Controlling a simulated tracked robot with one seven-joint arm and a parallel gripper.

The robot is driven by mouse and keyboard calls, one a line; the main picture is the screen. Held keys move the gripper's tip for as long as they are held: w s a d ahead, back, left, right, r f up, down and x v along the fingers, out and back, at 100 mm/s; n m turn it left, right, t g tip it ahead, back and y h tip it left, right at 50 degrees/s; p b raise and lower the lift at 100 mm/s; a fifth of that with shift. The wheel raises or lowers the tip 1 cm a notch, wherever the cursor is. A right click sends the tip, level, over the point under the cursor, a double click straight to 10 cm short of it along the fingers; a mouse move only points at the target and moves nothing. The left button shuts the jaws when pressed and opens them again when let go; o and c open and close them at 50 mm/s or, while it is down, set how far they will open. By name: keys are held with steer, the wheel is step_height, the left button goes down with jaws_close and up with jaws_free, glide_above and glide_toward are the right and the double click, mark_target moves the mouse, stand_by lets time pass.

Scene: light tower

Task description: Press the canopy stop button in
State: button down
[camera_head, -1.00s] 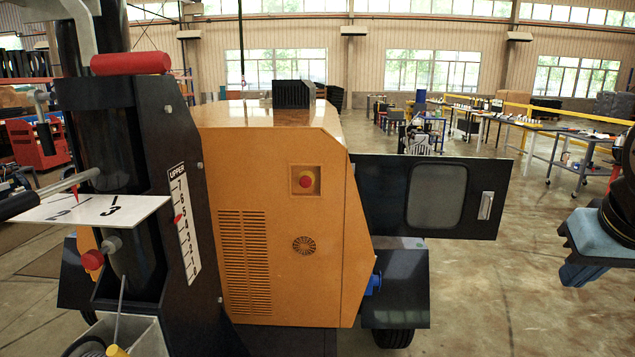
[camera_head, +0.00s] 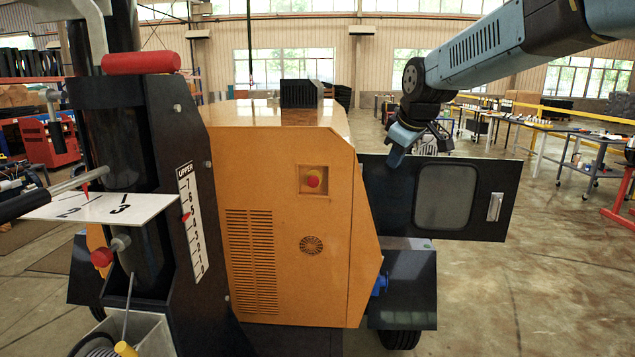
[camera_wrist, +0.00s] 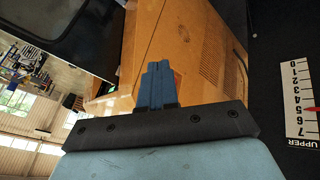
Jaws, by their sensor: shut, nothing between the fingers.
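The canopy stop button (camera_head: 313,179) is a red knob on a yellow square plate, set in a recess on the upper part of the orange canopy (camera_head: 330,250). My gripper (camera_head: 394,160) is to the right of the button, in front of the open dark door panel, with its fingers pointing down and left in the head view. It is apart from the button. In the wrist view my gripper (camera_wrist: 157,68) shows its blue fingers together and empty, with the orange canopy (camera_wrist: 180,35) beyond them.
The dark door panel (camera_head: 375,205) with a grey window stands open at the canopy's right. A black mast frame with a scale plate (camera_head: 190,220) stands left of the canopy. A white numbered plate (camera_head: 105,208) juts out at left.

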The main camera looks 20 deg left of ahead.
mark_target(315, 180)
steer(key=w+a+f+n+y, duration=0.1)
steer(key=w+a+f+n, duration=0.2)
steer(key=a, duration=0.7)
steer(key=w+a+f+n+g+y, duration=0.1)
steer(key=w+a+f+n, duration=0.1)
steer(key=w+a, duration=0.4)
steer(key=a+f, duration=0.1)
steer(key=a, duration=0.3)
steer(key=shift+w+f+n, duration=0.15)
steer(key=shift+f+n, duration=0.05)
steer(key=shift+n, duration=0.2)
steer(key=shift+y, duration=0.3)
steer(key=x, duration=0.3)
steer(key=w+x, duration=0.1)
steer(key=x, duration=0.3)
steer(key=w+r+x, duration=0.1)
steer(key=x, duration=0.3)
steer(key=shift+w+f, duration=0.15)
steer(key=shift+w, duration=0.15)
steer(key=shift+w+a, duration=0.15)
steer(key=shift+w, duration=0.35)
